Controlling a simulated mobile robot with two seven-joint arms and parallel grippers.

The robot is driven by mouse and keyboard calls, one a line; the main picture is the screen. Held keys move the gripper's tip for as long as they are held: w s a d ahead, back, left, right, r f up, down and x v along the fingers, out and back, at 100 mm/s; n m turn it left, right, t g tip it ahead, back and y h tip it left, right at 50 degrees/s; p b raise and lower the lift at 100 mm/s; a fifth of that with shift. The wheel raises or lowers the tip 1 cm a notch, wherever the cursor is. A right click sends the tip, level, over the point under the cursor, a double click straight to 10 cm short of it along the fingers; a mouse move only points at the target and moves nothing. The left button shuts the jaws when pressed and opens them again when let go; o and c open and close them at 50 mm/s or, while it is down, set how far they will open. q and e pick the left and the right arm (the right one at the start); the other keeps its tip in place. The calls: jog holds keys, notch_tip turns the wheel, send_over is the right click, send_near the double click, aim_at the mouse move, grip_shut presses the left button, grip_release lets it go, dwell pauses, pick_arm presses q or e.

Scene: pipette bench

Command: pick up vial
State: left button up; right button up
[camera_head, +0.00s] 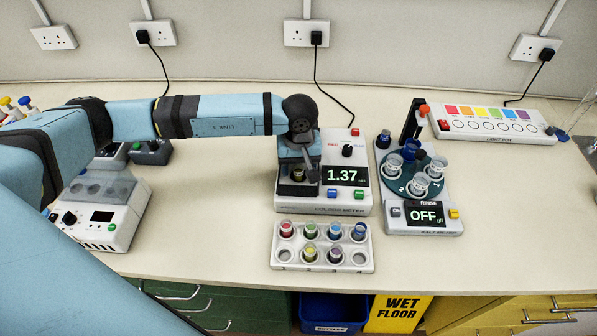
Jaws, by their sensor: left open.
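My left gripper (304,172) points down over the left part of the colour meter (345,206), whose display reads 1.37. It is open, with its fingers around or just beside a small dark vial (298,175) with a yellowish tint at the meter's well. The gripper partly hides this vial, and I cannot tell whether they touch. The white vial rack (322,269) stands in front of the meter. It holds several vials, among them a red one (286,229), a green one (311,230), a yellow one (309,251) and a purple one (336,253). My right gripper is not in view.
A rinse station (424,229) reading OFF, with several cups, stands right of the meter. A light box (493,125) lies at the back right. A white device (104,222) stands at the left. Bench on both sides of the rack is clear.

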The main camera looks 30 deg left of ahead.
pick_arm(q)
jog(key=shift+f, duration=0.45)
jog(key=c, duration=1)
jog(key=shift+r, duration=0.1)
